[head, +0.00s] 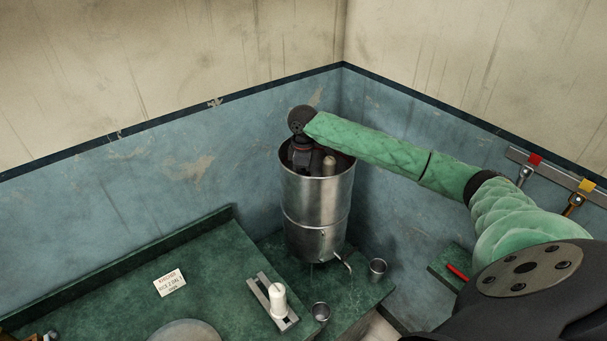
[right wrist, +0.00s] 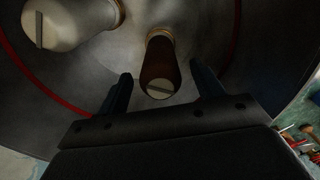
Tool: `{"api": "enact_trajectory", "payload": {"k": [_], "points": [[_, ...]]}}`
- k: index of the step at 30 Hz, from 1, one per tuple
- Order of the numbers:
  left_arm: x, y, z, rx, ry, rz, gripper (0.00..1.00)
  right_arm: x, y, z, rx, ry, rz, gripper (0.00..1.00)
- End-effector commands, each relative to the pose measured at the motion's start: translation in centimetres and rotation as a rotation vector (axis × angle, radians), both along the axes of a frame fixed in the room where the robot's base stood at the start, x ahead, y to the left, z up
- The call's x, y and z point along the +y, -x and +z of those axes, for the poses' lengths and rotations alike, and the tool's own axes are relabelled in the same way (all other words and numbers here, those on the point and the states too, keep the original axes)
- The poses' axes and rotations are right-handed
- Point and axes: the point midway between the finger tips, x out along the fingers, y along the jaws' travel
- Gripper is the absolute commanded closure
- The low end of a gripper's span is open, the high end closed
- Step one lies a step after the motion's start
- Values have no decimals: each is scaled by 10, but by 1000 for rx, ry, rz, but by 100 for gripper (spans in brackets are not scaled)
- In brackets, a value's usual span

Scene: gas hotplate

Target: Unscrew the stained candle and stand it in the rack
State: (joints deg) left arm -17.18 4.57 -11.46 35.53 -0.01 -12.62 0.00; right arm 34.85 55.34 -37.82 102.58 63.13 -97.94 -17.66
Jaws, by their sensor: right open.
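The stained candle (right wrist: 160,68) is brown with a slotted end and stands inside the steel cylinder (head: 317,200). A pale candle (right wrist: 68,20) is beside it, at the upper left of the right wrist view. In the head view a pale candle (head: 329,166) shows inside the cylinder's rim. My right gripper (right wrist: 162,88) is open, with one finger on each side of the stained candle's slotted end and gaps visible. In the head view it (head: 301,158) reaches into the cylinder's open top; its fingertips are hidden. The rack (head: 258,288) on the green counter holds a white candle (head: 278,300).
The cylinder has a spigot (head: 344,260) low at its front. Two metal cups (head: 377,268) and (head: 321,312) stand near it. A paper card (head: 170,282) lies on the counter (head: 215,270). Tools hang from a wall rail (head: 556,177) at right. Walls meet behind the cylinder.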

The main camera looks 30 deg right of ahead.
Motion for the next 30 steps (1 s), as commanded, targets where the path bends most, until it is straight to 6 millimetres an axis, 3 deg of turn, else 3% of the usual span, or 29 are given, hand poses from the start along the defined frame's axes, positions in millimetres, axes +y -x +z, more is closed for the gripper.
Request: {"api": "enact_trajectory", "payload": {"k": [5,12,17,30], "points": [[0,0,0,0,0,0,51,0,0,0,0,0,1,35],[0,0,0,0,0,0,51,0,0,0,0,0,2,80],[0,0,0,0,0,0,51,0,0,0,0,0,37,81],[0,0,0,0,0,0,51,0,0,0,0,0,432,81]]}}
